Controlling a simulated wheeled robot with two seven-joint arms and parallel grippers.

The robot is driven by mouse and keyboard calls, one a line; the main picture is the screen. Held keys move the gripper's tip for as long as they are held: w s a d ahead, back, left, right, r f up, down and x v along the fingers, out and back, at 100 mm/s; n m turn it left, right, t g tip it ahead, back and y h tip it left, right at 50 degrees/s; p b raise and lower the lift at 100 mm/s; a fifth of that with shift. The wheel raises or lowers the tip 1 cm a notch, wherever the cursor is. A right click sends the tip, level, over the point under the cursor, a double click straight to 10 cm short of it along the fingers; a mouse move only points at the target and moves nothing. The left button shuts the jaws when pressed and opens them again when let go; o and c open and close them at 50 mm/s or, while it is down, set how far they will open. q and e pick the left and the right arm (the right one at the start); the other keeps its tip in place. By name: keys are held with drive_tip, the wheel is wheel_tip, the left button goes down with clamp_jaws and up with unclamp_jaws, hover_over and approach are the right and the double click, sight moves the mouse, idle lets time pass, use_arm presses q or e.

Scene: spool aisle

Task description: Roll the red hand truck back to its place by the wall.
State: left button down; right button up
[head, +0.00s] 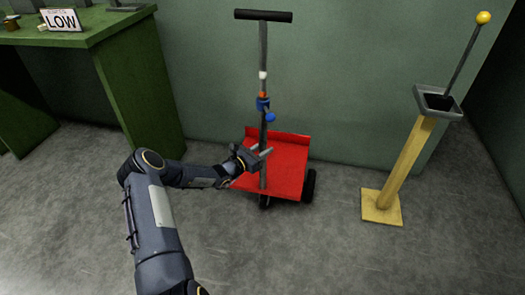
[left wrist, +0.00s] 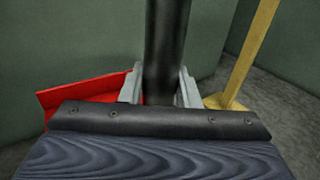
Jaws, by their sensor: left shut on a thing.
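The red hand truck (head: 284,166) stands upright on the floor close to the green wall, with a dark pole and a black crossbar handle (head: 263,16) on top. A dark wheel (head: 309,185) shows at its right side. My left gripper (head: 262,152) is at the lower part of the pole, just above the red bed. In the left wrist view, its two grey fingers (left wrist: 160,88) are on either side of the dark pole (left wrist: 165,45), shut on it. Part of the red bed (left wrist: 85,95) shows at the left there. My right gripper is not in view.
A green workbench (head: 75,35) with a LOW sign (head: 61,20) stands at the left. A yellow post (head: 402,165) with a grey box and yellow-knobbed lever (head: 465,50) stands at the right. Grey floor is clear between the hand truck and the post.

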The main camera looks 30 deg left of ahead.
use_arm(q)
drive_tip(key=c, duration=1.1)
unclamp_jaws()
drive_tip(key=shift+w+a, duration=0.1)
drive_tip(key=shift+w, duration=0.15)
drive_tip(key=p+v, duration=0.2)
drive_tip(key=v, duration=0.5)
drive_tip(key=shift+s+p, duration=0.35)
drive_tip(key=shift+s, duration=0.1)
drive_tip(key=shift+a, duration=0.1)
